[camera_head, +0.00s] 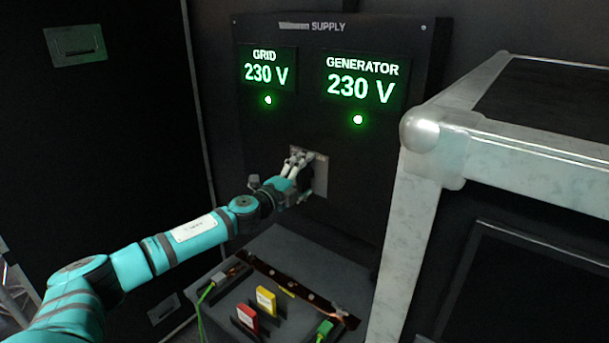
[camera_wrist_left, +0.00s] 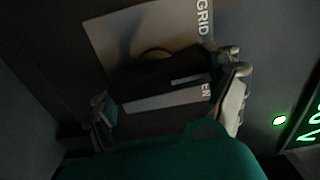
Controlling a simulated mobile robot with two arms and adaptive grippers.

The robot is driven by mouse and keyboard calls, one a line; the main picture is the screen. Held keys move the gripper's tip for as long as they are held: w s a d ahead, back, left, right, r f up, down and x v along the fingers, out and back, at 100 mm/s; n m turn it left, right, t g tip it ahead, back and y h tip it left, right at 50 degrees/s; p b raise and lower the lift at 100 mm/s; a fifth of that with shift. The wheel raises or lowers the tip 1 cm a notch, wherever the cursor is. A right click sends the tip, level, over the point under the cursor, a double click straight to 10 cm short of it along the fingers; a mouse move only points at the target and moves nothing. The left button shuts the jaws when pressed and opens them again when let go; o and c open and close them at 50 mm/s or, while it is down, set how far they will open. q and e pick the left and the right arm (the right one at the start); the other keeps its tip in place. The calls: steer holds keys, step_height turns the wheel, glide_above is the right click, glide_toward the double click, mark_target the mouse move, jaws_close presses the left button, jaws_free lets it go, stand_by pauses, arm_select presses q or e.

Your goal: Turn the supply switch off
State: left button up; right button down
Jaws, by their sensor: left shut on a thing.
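The supply panel (camera_head: 300,120) shows lit GRID (camera_head: 268,73) and GENERATOR (camera_head: 361,88) displays, both reading 230 V, each with a green lamp. The switch's metal plate (camera_head: 321,178) is low on the panel, largely behind my left gripper (camera_head: 300,163). In the left wrist view the plate (camera_wrist_left: 115,32) carries the word GRID and a partly hidden label ending in EN. The black switch handle (camera_wrist_left: 150,75) lies between the fingers of my left gripper (camera_wrist_left: 170,97), which is shut on it. I cannot tell for certain which position the handle points to. My right gripper is out of view.
A metal-edged black case (camera_head: 425,150) stands close on the right. Below the panel, a grey box (camera_head: 290,250) holds a red block (camera_head: 247,318), a yellow block (camera_head: 266,298) and green cable connectors (camera_head: 325,329). A dark cabinet (camera_head: 130,130) stands at left.

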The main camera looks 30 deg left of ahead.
arm_select(q)
steer(key=shift+f+m, duration=0.15)
steer(key=shift+m, duration=0.35)
steer(key=o, duration=0.9)
steer(key=shift+o, duration=0.2)
steer(key=s, duration=1.2)
steer(key=shift+a, duration=0.45)
